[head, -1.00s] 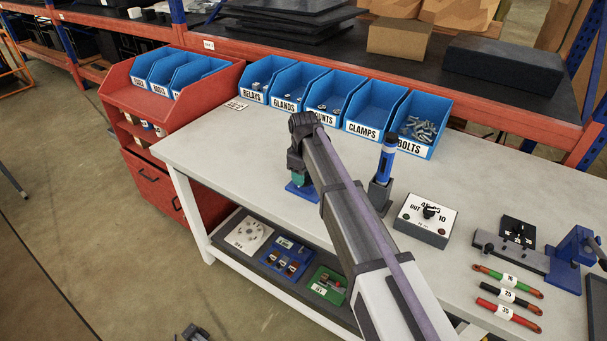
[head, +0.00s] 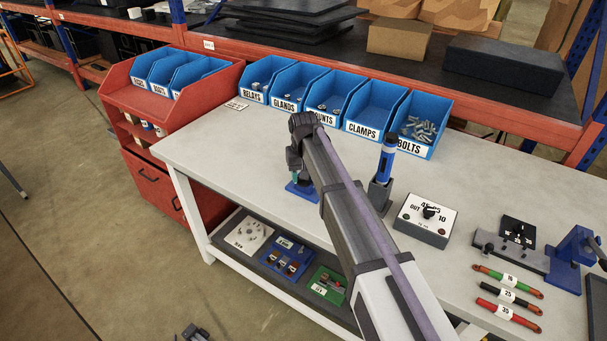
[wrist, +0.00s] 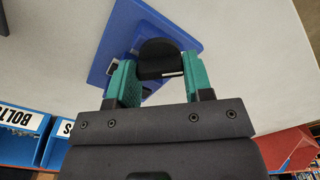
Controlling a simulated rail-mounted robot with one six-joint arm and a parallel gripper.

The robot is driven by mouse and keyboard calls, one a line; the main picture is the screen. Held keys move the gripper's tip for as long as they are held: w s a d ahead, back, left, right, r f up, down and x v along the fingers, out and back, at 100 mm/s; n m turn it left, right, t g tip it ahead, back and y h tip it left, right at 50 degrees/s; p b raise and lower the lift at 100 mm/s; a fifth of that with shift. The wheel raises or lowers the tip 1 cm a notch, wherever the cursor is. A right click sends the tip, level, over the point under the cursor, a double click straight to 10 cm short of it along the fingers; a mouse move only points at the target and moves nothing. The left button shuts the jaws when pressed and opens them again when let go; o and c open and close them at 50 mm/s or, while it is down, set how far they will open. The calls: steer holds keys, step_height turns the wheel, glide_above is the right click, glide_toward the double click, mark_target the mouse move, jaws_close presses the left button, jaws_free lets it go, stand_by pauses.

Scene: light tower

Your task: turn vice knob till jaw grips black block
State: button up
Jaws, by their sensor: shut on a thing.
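The blue vice (head: 303,192) stands on the grey bench, mostly hidden behind my arm in the head view. In the wrist view its blue body (wrist: 128,22) lies tilted beyond my fingers. My gripper (head: 296,178) is at the vice. In the wrist view my gripper's green fingers (wrist: 159,80) are shut on the black, rounded vice knob (wrist: 160,56), one on each side. I cannot make out the black block or the jaw gap; the knob and gripper cover that part.
Blue bins (head: 320,100) line the back of the bench. A blue-and-black tool in a stand (head: 381,190) and a white-topped dial box (head: 427,218) stand to the right of my arm. The bench left of the vice is clear.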

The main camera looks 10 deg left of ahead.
steer(key=m, duration=0.4)
steer(key=shift+m, duration=0.3)
steer(key=m, duration=0.3)
steer(key=shift+m, duration=0.4)
steer(key=m, duration=0.3)
steer(key=shift+m, duration=2.1)
steer(key=o, duration=0.9)
